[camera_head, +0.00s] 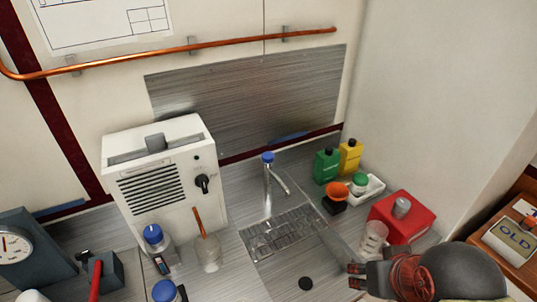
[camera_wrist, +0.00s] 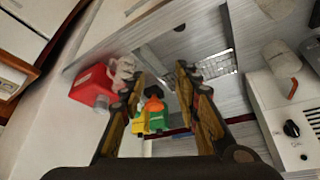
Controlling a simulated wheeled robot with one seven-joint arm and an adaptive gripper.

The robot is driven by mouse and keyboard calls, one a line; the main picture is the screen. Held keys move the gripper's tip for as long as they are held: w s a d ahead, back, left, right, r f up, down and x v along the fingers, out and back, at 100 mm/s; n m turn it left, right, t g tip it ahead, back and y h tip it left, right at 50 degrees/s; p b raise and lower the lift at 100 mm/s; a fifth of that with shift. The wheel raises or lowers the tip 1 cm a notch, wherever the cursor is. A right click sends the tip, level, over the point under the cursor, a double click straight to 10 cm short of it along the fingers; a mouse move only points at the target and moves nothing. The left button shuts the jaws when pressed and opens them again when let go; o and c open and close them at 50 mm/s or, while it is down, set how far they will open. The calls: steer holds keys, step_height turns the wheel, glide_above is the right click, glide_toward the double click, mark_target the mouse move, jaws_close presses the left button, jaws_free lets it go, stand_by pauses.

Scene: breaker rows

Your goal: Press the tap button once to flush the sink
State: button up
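The tap (camera_head: 277,180) stands at the back edge of the metal sink (camera_head: 335,238) in the head view, upright, with a blue button (camera_head: 267,157) on top. My gripper (camera_head: 356,276) is at the lower right of the head view, in front of the sink and well apart from the tap. In the wrist view my gripper (camera_wrist: 158,85) shows two spread fingers with nothing held between them. The sink (camera_wrist: 215,68) shows beyond the right finger. I cannot make out the tap in the wrist view; the finger may hide it.
A green bottle (camera_head: 326,165), a yellow bottle (camera_head: 349,156) and an orange-topped jar (camera_head: 336,192) stand right of the tap. A white machine (camera_head: 165,180) stands left. A copper pipe (camera_head: 165,50) crosses the wall.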

jaws_close()
stand_by(1.4)
